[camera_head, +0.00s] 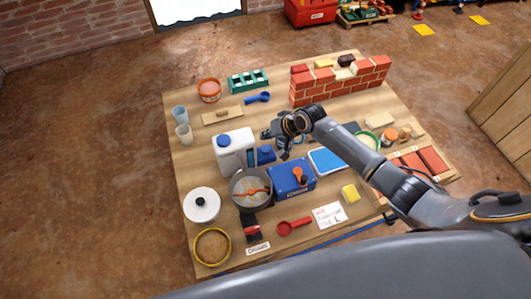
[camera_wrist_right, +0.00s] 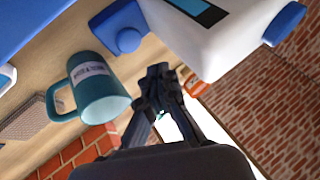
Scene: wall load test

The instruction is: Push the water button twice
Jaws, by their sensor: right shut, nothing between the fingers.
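A white water container (camera_head: 231,150) with a blue cap stands near the middle of the table. A small blue block (camera_head: 266,154) sits at its right side. In the right wrist view, this blue block (camera_wrist_right: 121,25) shows a round blue button (camera_wrist_right: 128,40) on its face, beside the white container (camera_wrist_right: 215,35). My right gripper (camera_head: 284,156) is just right of the blue block, above the table. In the wrist view its fingertips (camera_wrist_right: 161,72) are together and empty, apart from the button. My left gripper is not in view.
A teal mug (camera_wrist_right: 98,92) stands near my right gripper. A low brick wall (camera_head: 345,86) stands at the back right.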

